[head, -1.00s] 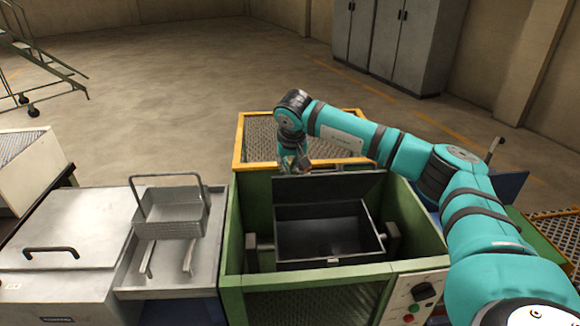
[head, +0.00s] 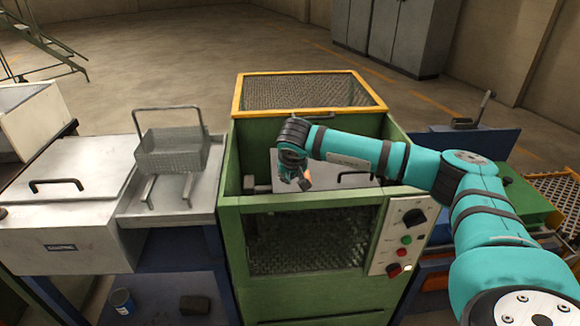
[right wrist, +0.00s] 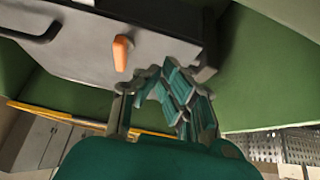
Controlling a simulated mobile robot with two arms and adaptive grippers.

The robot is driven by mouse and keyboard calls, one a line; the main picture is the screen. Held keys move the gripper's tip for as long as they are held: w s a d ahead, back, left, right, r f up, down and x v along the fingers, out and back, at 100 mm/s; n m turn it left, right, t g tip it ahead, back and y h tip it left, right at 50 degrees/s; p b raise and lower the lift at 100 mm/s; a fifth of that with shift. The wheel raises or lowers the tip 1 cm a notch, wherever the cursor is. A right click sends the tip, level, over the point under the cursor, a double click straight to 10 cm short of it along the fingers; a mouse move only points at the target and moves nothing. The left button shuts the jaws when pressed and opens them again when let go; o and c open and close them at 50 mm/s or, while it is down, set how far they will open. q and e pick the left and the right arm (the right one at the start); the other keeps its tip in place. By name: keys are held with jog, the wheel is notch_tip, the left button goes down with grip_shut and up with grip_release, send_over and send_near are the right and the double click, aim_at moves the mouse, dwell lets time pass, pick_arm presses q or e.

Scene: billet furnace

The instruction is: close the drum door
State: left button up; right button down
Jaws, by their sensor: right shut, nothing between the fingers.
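The drum door is a flat grey panel (head: 334,166) inside the green tumbler housing (head: 226,165). It now lies over the drum's opening, and the dark inside of the drum no longer shows. The right wrist view shows the grey panel (right wrist: 80,45) close up, with a dark handle (right wrist: 35,32) and an orange latch tab (right wrist: 122,53). My right gripper (head: 303,184) is shut and empty, low over the panel near the orange tab. Whether its fingertips (right wrist: 178,82) touch the panel is hard to tell. My left gripper is not in view.
A yellow-framed mesh guard (head: 310,92) stands up behind the housing. A control panel (head: 402,236) with a knob and buttons is at its front right. A wire basket (head: 172,152) sits on a tray to the left, beside a grey lidded box (head: 70,215).

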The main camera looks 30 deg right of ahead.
jog(key=shift+s+a+f+b, duration=0.15)
jog(key=shift+f+b, duration=0.1)
jog(key=shift+f, duration=0.35)
jog(key=shift+s+f+b, duration=0.1)
jog(key=shift+f+b, duration=0.1)
jog(key=shift+f, duration=0.35)
jog(key=v, duration=1.2)
